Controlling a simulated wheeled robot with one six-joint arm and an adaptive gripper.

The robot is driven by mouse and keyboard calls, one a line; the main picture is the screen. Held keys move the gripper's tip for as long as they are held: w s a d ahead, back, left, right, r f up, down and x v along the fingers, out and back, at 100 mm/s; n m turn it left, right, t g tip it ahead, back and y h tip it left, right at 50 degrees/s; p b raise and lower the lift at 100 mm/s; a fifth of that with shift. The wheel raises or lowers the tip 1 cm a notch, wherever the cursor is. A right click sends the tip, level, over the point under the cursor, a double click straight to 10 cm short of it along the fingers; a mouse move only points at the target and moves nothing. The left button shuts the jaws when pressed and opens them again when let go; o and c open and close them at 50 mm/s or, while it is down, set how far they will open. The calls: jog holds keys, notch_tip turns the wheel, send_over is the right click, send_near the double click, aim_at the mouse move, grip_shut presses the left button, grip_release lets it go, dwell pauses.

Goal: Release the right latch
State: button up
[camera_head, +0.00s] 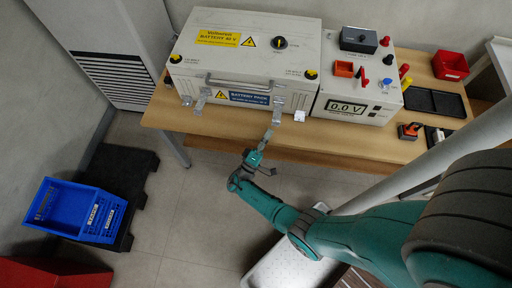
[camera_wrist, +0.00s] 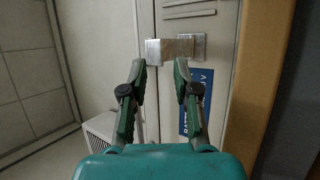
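The battery box (camera_head: 245,58) is a cream case on the table, with a silver latch on each side of its front. The right latch (camera_head: 278,103) is a metal plate just right of the blue label, and in the wrist view it shows as a bright plate with a mount (camera_wrist: 172,49). My gripper (camera_head: 263,140) is in front of the right latch. In the wrist view its fingers (camera_wrist: 160,70) are apart with nothing held between them. The fingertips appear just short of the latch; contact cannot be told. The left latch (camera_head: 203,98) is away from my gripper.
A tester with a display (camera_head: 352,108) stands right of the box. A carry handle (camera_head: 240,82) crosses the box front. The wooden table (camera_head: 165,112) has a bare front edge. A blue crate (camera_head: 75,210) is on the floor at left.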

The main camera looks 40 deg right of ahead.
jog(key=s+a, duration=0.2)
jog(key=a, duration=0.7)
jog(key=shift+a, duration=0.15)
jog(key=s+d+f+n+y, duration=0.4)
jog(key=s+d+f+y, duration=0.4)
jog(key=s+f, duration=0.5)
jog(key=s+a+f+y, duration=0.3)
jog(key=s+a+y, duration=0.2)
jog(key=s+y, duration=0.4)
jog(key=s+a+r+t+y, duration=0.2)
jog(key=s+a+r+y, duration=0.15)
jog(key=r, duration=0.35)
jog(key=s+a+r+t+y, duration=0.2)
jog(key=a+r, duration=0.3)
jog(key=r, duration=0.2)
notch_tip(320, 180, up, 24)
jog(key=a+m+t, duration=0.2)
jog(key=m+t, duration=0.1)
jog(key=t, duration=0.3)
jog(key=shift+w+a+r+m+y, duration=0.25)
jog(key=shift+w+m+y, duration=0.1)
jog(key=shift+w+m, duration=0.1)
